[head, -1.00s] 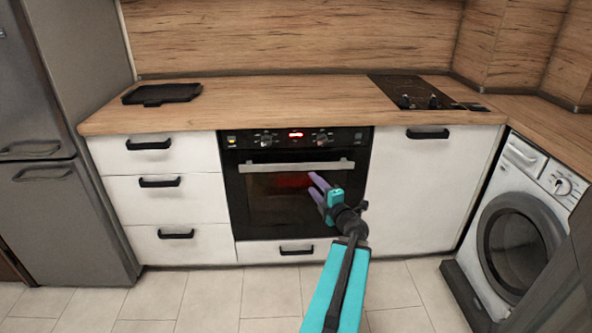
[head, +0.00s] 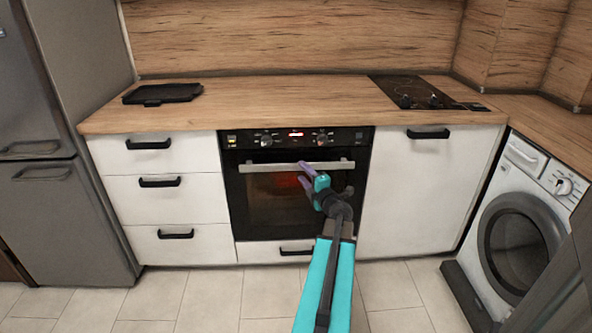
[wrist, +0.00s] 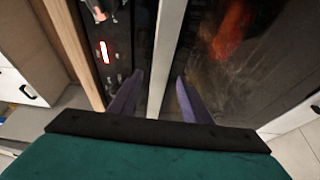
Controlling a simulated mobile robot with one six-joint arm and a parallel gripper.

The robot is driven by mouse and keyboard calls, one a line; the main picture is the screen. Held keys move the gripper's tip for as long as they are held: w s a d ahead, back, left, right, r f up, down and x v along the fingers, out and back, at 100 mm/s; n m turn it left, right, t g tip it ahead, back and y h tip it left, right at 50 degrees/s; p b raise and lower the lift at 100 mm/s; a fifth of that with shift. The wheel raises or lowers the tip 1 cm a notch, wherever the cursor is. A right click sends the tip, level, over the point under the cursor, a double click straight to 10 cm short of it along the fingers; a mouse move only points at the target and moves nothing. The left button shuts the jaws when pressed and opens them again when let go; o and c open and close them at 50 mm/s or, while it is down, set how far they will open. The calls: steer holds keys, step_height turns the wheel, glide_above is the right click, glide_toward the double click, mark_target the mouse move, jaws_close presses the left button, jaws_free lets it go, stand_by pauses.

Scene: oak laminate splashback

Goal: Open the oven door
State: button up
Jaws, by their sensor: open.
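The black oven (head: 262,205) is built in under the worktop, and its door looks shut. Its silver bar handle (head: 275,167) runs across the top of the door. My gripper (head: 302,170) is in front of the door at the handle, right of its middle. In the wrist view, the purple fingers of my gripper (wrist: 158,98) are apart, with the handle bar (wrist: 166,60) running between them. One finger is on the control panel side (wrist: 105,50), the other on the door glass side. Whether either finger touches the bar cannot be told.
White drawers (head: 160,185) with black handles stand left of the oven, and a white cabinet (head: 425,195) stands right. A washing machine (head: 525,235) is at the far right. The tiled floor (head: 210,295) before the oven is clear.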

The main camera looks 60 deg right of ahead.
mark_target(298, 167)
steer(key=shift+x, duration=2.8)
